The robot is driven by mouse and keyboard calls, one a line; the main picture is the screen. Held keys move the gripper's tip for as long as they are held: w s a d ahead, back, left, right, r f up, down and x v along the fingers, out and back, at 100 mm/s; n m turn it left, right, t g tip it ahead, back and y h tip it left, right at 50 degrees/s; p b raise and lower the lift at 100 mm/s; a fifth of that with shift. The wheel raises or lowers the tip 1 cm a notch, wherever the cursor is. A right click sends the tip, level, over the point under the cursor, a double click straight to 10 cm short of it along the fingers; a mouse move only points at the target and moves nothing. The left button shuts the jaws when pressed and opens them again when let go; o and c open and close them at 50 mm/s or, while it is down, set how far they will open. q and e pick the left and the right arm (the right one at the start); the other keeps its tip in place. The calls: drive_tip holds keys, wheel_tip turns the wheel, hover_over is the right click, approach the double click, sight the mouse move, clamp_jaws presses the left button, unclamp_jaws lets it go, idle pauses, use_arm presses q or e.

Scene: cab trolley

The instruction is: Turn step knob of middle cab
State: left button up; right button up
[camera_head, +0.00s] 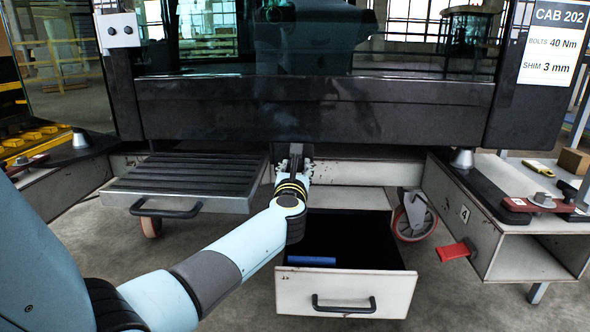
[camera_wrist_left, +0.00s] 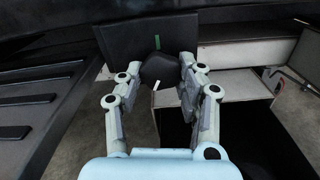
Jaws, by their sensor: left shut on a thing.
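The middle cab (camera_head: 315,100) is a dark body with glass above, labelled CAB 202. Below its lower edge, the black step knob (camera_wrist_left: 160,69) sits on a dark plate (camera_wrist_left: 180,35). The plate has a green mark near its top, and a white mark shows by the knob's lower edge, left of straight down. My left gripper (camera_head: 295,155) reaches up under the cab edge. In the left wrist view its fingers (camera_wrist_left: 157,75) are on both sides of the knob, shut on it. In the head view the gripper hides the knob. My right gripper is out of view.
A ribbed step (camera_head: 185,174) with a handle stands out at left. An open drawer (camera_head: 345,292) holding a blue item (camera_head: 312,260) lies below my left gripper. A caster wheel (camera_head: 414,216) and a red lever (camera_head: 453,251) are to the right.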

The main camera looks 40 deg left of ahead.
use_arm(q)
drive_tip(key=o, duration=1.2)
drive_tip(key=shift+f, duration=0.1)
drive_tip(key=shift+s+d, duration=0.1)
drive_tip(key=v, duration=1.2)
drive_tip(key=shift+f, duration=0.1)
